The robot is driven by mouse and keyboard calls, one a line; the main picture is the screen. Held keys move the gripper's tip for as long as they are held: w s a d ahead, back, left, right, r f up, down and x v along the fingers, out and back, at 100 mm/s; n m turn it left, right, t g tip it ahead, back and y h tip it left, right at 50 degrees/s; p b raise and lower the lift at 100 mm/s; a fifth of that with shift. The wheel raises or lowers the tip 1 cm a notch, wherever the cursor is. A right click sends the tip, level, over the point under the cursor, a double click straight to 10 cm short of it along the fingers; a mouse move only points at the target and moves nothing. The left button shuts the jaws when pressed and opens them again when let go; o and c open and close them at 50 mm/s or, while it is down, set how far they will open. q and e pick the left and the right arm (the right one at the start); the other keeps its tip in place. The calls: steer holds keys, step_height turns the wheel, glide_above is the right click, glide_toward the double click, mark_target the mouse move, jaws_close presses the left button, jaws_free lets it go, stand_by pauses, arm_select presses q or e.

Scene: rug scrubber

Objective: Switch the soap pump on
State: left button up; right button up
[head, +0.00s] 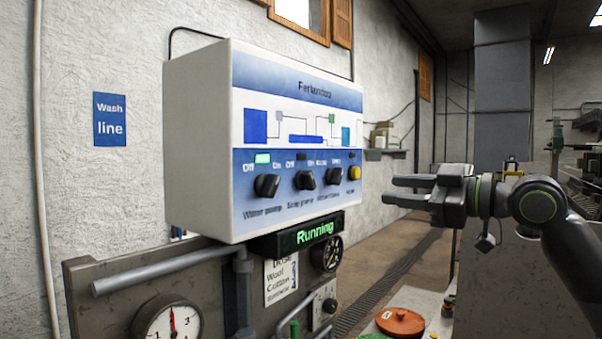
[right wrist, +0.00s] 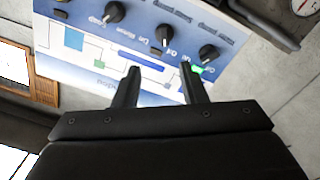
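The control panel (head: 298,130) is a white box with a blue and white front, seen at an angle in the head view. The soap pump knob (head: 304,180) is black, in the middle of the knob row, between Off and On marks; the small light (head: 301,157) above it is dark. In the right wrist view the panel is upside down and the soap pump knob (right wrist: 164,33) lies beyond the fingertips. My right gripper (head: 388,190) is open and empty, right of the panel, touching nothing. My left gripper is out of view.
The water pump knob (head: 267,186) has a lit green light (head: 262,158) above it. A third knob (head: 333,176) and a yellow button (head: 354,173) sit to the right.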

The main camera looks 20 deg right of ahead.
steer(key=r, duration=0.1)
steer(key=p, duration=0.7)
glide_toward(312, 177)
steer(key=shift+n, duration=0.3)
steer(key=x, duration=0.7)
steer(key=shift+w, duration=0.1)
steer(key=shift+w+a, duration=0.45)
steer(key=shift+w, duration=0.05)
jaws_close()
